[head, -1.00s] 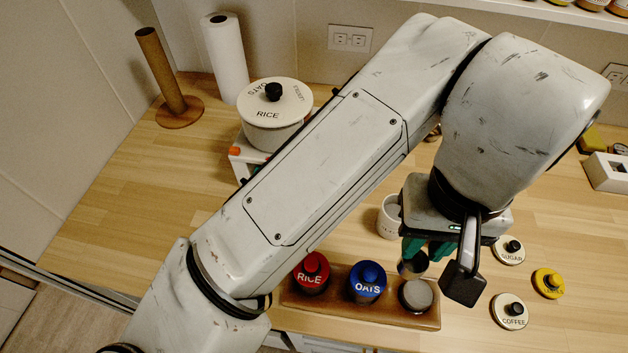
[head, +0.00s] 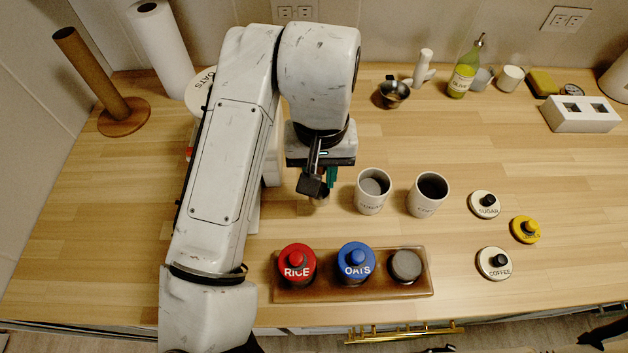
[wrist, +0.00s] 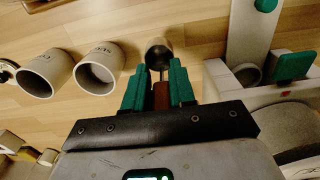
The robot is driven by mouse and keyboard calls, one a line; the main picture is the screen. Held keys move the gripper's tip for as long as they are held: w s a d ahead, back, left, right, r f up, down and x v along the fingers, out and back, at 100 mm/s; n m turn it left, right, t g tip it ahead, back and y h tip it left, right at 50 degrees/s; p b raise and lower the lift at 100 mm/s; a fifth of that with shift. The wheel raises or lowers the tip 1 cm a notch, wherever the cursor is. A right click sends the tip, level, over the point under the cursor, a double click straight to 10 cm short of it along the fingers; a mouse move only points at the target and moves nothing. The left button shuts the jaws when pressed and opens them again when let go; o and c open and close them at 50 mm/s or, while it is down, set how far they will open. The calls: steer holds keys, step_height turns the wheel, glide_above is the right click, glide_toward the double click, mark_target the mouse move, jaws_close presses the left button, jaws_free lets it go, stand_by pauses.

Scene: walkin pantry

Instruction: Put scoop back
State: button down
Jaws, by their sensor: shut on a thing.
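My gripper (head: 330,178) is shut on the scoop and holds it above the counter, left of two open canisters. In the wrist view the scoop's brown handle lies between my green fingers (wrist: 160,88), and its metal bowl (wrist: 158,52) points away from me. In the head view only a small part of the scoop (head: 321,199) shows below the gripper. A white stand (wrist: 240,40) with green parts is right of the scoop in the wrist view. In the head view my arm hides most of that area.
Open canisters (head: 373,205) (head: 427,207) stand right of my gripper. A brown tray (head: 350,294) in front holds red and blue jars and a grey-topped one. Loose lids (head: 495,263) lie to the right.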

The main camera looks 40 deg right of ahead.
steer(key=shift+w+f, duration=0.3)
steer(key=shift+f, duration=0.1)
steer(key=shift+w+f, duration=0.15)
steer(key=shift+f, duration=0.8)
steer(key=shift+w+f, duration=0.15)
steer(key=shift+f, duration=0.75)
steer(key=shift+f, duration=0.2)
steer(key=c, duration=0.9)
jaws_free()
steer(key=shift+c, duration=0.2)
steer(key=shift+r, duration=0.1)
step_height(320, 180, up, 12)
steer(key=shift+r+p, duration=0.1)
steer(key=shift+p, duration=0.35)
